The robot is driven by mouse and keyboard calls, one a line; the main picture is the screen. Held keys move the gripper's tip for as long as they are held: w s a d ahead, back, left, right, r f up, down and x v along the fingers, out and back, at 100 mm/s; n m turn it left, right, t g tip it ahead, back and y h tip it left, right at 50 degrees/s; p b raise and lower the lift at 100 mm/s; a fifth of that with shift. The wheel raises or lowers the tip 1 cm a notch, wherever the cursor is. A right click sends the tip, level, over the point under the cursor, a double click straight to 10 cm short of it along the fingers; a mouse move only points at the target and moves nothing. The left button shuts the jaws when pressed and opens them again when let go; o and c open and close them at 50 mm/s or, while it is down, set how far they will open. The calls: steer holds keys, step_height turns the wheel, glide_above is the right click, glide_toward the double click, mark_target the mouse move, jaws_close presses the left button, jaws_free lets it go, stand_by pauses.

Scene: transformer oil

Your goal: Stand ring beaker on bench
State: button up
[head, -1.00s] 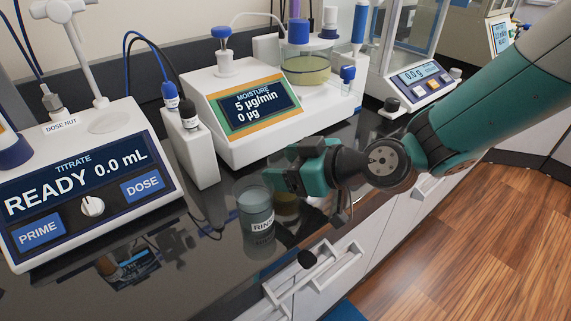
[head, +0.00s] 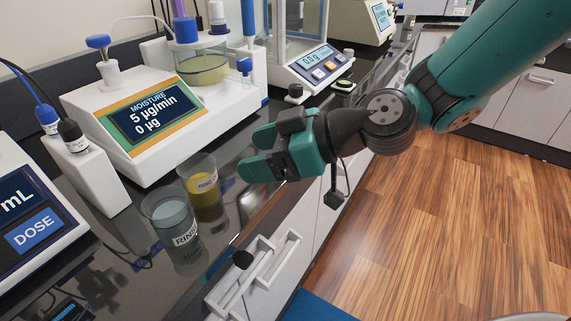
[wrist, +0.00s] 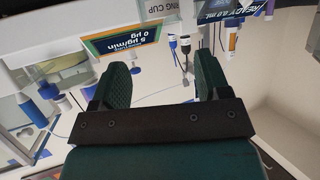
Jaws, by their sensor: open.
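Two clear beakers stand upright on the dark glossy bench (head: 150,258). One (head: 172,222) holds pale grey-blue liquid, and its label starts with "RIN". The other (head: 206,200), just behind it to the right, holds amber liquid; its label is too small to read. My gripper (head: 250,153) is open and empty above the bench's front edge, right of the amber beaker and apart from both. In the wrist view my gripper (wrist: 163,82) shows both fingers spread with nothing between them.
The moisture meter (head: 150,125), reading 5 µg/min, stands behind the beakers. A balance (head: 318,70) stands further right. Drawer handles (head: 255,280) stick out below the front edge.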

steer(key=shift+s, duration=0.1)
steer(key=s+d+r+m+g+h, duration=0.2)
steer(key=s+d+m+h, duration=0.6)
steer(key=s+d, duration=0.5)
steer(key=shift+s+d+g+h, duration=0.4)
steer(key=shift+d+g+h, duration=0.15)
steer(key=shift+d, duration=0.65)
step_height(320, 180, up, 6)
steer(key=p, duration=0.6)
steer(key=shift+r, duration=0.2)
